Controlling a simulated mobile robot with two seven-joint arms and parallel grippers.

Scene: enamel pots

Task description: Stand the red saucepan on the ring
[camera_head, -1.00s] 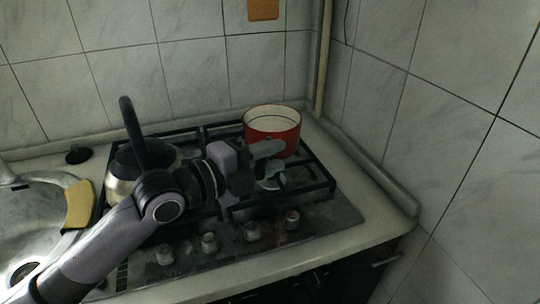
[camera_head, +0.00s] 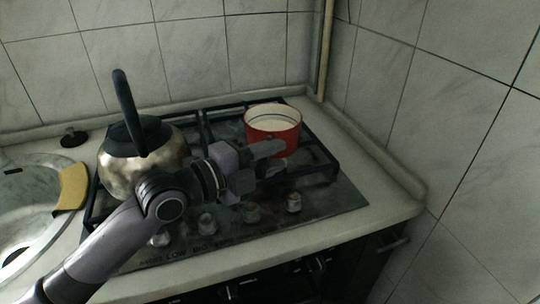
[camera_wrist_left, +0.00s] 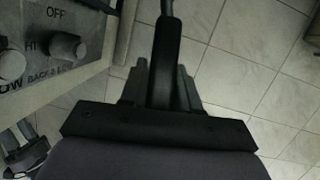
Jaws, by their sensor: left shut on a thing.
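The red saucepan (camera_head: 284,136), with a pale inside, is upright over the right part of the black gas hob (camera_head: 330,197). My left gripper (camera_head: 268,158) is in front of it, shut on its handle. In the left wrist view the dark handle (camera_wrist_left: 168,35) runs between the two fingers of the gripper (camera_wrist_left: 160,80). I cannot tell whether the pan's base touches the grate (camera_head: 322,163). The gripper and pan hide part of the hob, and I cannot make out which ring lies beneath.
A steel kettle (camera_head: 118,174) with a tall black handle stands on the left of the hob, close to my left arm. Several knobs (camera_head: 294,203) line the hob's front. Tiled walls close the back and right.

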